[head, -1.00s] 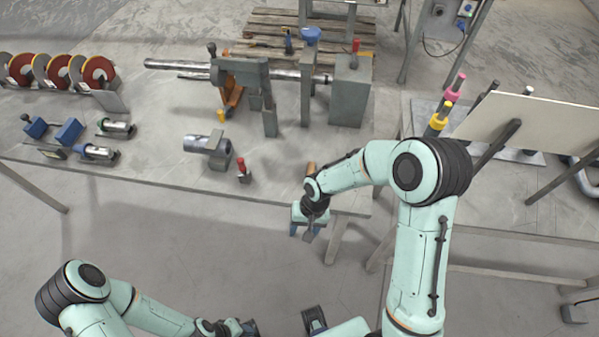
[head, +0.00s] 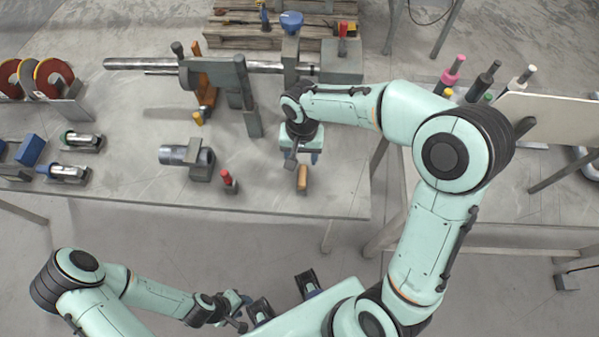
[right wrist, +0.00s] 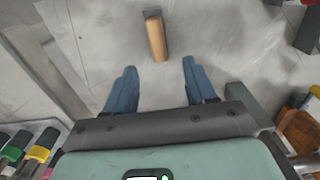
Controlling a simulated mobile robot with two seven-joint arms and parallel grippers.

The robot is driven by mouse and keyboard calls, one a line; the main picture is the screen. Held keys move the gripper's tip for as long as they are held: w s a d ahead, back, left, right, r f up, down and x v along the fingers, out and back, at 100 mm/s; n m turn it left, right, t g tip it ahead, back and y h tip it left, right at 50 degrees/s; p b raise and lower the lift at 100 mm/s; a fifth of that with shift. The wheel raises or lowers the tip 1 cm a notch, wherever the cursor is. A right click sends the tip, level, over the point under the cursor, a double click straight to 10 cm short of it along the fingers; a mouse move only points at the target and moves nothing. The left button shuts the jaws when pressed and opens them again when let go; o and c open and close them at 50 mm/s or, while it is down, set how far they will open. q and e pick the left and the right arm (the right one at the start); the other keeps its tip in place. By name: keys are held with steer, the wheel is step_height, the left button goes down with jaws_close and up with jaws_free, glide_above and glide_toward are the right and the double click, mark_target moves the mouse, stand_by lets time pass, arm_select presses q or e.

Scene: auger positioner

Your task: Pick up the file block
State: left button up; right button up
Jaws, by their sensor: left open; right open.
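The file block, a small wooden block with a dark grey side (head: 302,178), lies near the front edge of the grey workbench (head: 270,205). In the right wrist view the file block (right wrist: 156,38) lies just beyond the fingertips, roughly midway between them. My right gripper (head: 300,158) is over the bench beside the block, with its blue fingers apart and nothing between them; it also shows in the right wrist view (right wrist: 160,68). My left gripper (head: 242,312) is low in front of the bench, away from the block, and looks empty.
A red-handled tool (head: 228,181) and a grey cylinder in a holder (head: 187,160) stand left of the block. A long shaft on supports (head: 215,67) runs behind. A second table with a tilted white board (head: 555,115) is at the right.

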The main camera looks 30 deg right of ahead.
mark_target(302, 175)
steer(key=f, duration=1)
steer(key=shift+s, duration=0.3)
jaws_close()
